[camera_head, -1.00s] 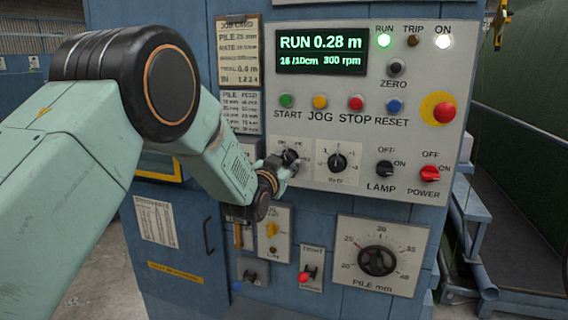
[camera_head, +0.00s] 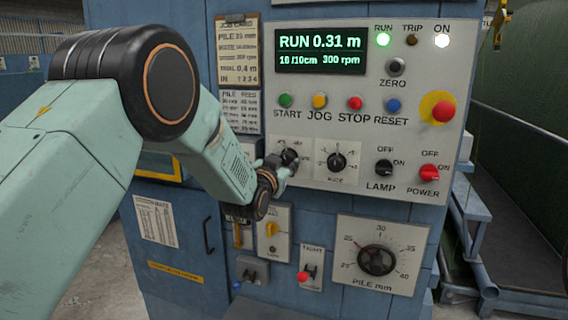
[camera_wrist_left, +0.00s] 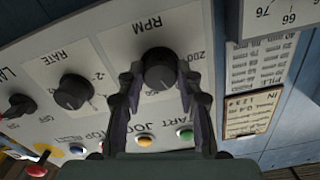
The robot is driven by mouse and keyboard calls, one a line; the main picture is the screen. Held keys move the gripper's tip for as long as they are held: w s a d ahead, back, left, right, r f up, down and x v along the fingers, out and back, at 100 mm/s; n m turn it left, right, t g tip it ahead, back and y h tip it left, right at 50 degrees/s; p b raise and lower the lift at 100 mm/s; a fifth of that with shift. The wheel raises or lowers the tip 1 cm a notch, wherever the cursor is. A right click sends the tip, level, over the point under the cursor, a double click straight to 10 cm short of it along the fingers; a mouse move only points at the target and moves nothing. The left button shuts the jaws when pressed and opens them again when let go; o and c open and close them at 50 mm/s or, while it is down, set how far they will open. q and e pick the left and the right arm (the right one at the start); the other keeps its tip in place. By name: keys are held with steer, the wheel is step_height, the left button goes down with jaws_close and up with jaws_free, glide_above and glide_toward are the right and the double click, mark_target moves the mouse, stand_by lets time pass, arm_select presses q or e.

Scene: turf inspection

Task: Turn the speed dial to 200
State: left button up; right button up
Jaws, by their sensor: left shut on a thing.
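The speed dial is the black knob (camera_wrist_left: 158,68) on a white plate marked RPM, with a 200 mark at the right of its scale in the left wrist view. In the head view the same knob (camera_head: 290,156) sits left of the RATE dial (camera_head: 337,161), partly hidden by my gripper. My left gripper (camera_wrist_left: 158,82) is shut on the knob, one finger on each side. It also shows in the head view (camera_head: 280,166). The knob's pointer is hard to make out. The display (camera_head: 320,51) reads RUN 0.31 m and 300 rpm.
A row of coloured buttons, with the START button (camera_head: 285,101) at left, lies just above the dials. The LAMP switch (camera_head: 384,168) and red POWER switch (camera_head: 430,173) are to the right. The PILE dial (camera_head: 377,260) and several small levers lie below.

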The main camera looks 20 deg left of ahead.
arm_select(q)
steer(key=shift+w+r, duration=0.1)
steer(key=shift+r, duration=0.4)
steer(key=o, duration=1.1)
steer(key=shift+f, duration=0.2)
steer(key=shift+o, duration=0.2)
steer(key=shift+f, duration=0.1)
steer(key=shift+f, duration=0.1)
steer(key=s, duration=1.2)
steer(key=shift+s+a, duration=0.15)
steer(key=shift+a, duration=0.05)
